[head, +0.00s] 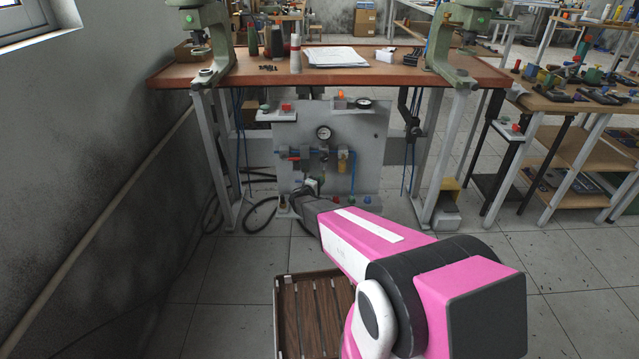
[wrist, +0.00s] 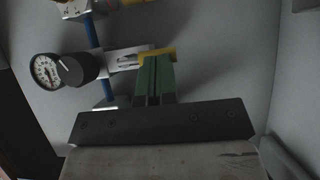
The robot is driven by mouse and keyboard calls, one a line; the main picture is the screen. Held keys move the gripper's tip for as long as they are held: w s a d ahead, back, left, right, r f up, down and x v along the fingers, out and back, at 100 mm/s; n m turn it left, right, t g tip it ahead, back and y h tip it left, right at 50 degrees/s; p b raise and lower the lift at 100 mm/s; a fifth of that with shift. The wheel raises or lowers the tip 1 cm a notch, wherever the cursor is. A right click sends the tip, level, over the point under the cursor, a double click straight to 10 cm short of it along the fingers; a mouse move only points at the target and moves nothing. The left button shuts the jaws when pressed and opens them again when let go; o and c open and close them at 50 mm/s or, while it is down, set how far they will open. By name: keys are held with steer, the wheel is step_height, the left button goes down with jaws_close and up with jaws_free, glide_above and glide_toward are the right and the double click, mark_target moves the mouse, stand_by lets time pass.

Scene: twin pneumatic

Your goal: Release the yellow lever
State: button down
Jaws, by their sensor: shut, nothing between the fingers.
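The yellow lever (wrist: 160,51) shows in the wrist view as a short yellow strip at the end of a metal fitting, right at my fingertips. My gripper (wrist: 155,62) has its two green fingers side by side and shut, with nothing held between them. The fingertips overlap the lever's lower edge in the picture; I cannot tell whether they touch it. In the head view my gripper (head: 318,178) reaches the lower middle of the grey pneumatic panel (head: 362,125), and I cannot make out the lever there.
A pressure gauge (wrist: 46,70) and a black knob (wrist: 80,68) sit left of the fingers, beside a blue pipe (wrist: 91,30). The workbench (head: 270,74) stands above the panel, its legs on both sides. A slatted crate (head: 280,320) lies on the floor under my arm.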

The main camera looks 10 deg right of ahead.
steer(key=shift+d+f+n+t+h, duration=0.15)
steer(key=shift+d+n+t+h, duration=0.15)
steer(key=shift+n, duration=0.4)
steer(key=d+n, duration=0.1)
steer(key=d+n+t, duration=0.1)
steer(key=d+n, duration=0.1)
steer(key=shift+s+t+h, duration=0.25)
steer(key=shift+t+h, duration=0.05)
steer(key=shift+t, duration=0.1)
stand_by(0.4)
steer(key=d+f+v, duration=0.1)
steer(key=v, duration=0.5)
steer(key=f+v, duration=0.1)
steer(key=v, duration=0.6)
steer(key=shift+s+d+f, duration=0.25)
steer(key=shift+s+f, duration=0.2)
steer(key=shift+s, duration=0.1)
